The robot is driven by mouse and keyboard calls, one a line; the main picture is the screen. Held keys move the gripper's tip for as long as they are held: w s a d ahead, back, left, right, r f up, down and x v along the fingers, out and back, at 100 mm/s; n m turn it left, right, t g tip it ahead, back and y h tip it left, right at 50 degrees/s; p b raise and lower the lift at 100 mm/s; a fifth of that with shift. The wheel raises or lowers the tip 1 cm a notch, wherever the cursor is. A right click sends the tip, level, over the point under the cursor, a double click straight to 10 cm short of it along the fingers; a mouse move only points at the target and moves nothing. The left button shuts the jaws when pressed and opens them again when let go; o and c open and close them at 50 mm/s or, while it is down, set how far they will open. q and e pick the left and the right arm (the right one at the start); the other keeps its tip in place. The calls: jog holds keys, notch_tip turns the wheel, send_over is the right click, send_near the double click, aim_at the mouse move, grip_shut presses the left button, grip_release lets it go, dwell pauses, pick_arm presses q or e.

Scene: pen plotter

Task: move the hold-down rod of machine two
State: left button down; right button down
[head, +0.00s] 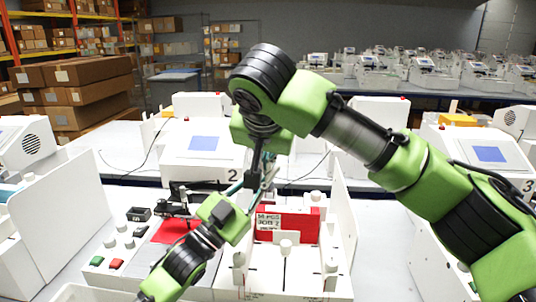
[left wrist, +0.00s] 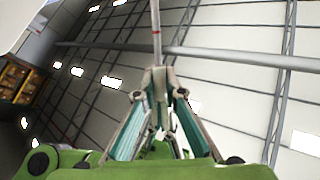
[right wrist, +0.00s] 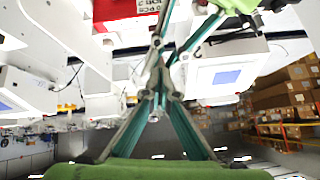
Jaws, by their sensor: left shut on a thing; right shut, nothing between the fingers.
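Machine two (head: 190,165) is white, with a blue screen and the number 2 on its front. I cannot make out the rod in the head view, where the two grippers overlap. I cannot tell whether it touches the machine. My right gripper (head: 254,180) hangs down in front of machine two, close to the left gripper. Its fingers are together and empty; they also show in the right wrist view (right wrist: 157,62).
A red block (head: 305,225) with a card reading "JOB 2" stands on a white fixture with several knobs. A red pad (head: 172,230) and a panel with green and red buttons (head: 116,264) lie to the left. White upright panels (head: 62,215) flank the station.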

pick_arm(q)
jog(key=shift+r, duration=0.3)
jog(key=c, duration=2.1)
grip_release()
jog(key=shift+s, duration=0.1)
jog(key=shift+f, duration=0.15)
